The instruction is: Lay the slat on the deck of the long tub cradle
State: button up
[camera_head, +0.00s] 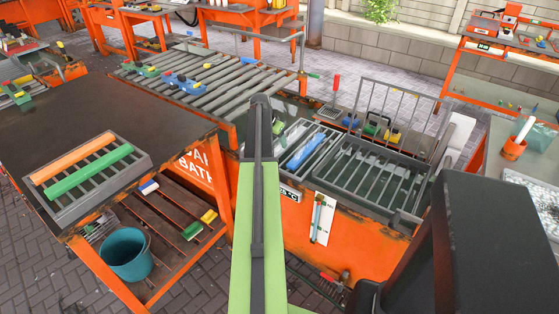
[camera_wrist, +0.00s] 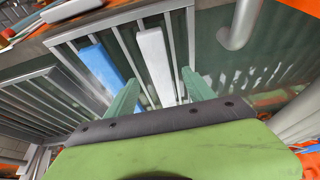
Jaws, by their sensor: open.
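A slotted grey cradle (camera_head: 322,133) sits in the orange tub, partly hidden by my arm. A blue slat (camera_head: 307,150) lies on it. In the wrist view, the blue slat (camera_wrist: 102,68) lies beside a white slat (camera_wrist: 155,58) on the same cradle's bars. My gripper (camera_wrist: 161,88) is open and empty over this cradle. Its green fingers appear either side of the white slat's near end; I cannot tell how high above it they are. In the head view my gripper's fingertips are hidden. I cannot tell which cradle is the long one.
A larger barred grey basket (camera_head: 366,183) is right of the cradle. An orange slat (camera_head: 73,157) and a green slat (camera_head: 90,170) lie on a grey rack at the dark table's front. A roller conveyor (camera_head: 205,85) runs behind the tub. The table's middle is clear.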

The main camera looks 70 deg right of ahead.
aim_at(280, 149)
jog(key=b+x, duration=0.4)
jog(key=x, duration=0.1)
jog(key=shift+s+d+f+b, duration=0.1)
jog(key=shift+d+f+b, duration=0.05)
jog(key=shift+f+b, duration=0.2)
jog(key=shift+r, duration=0.2)
grip_shut()
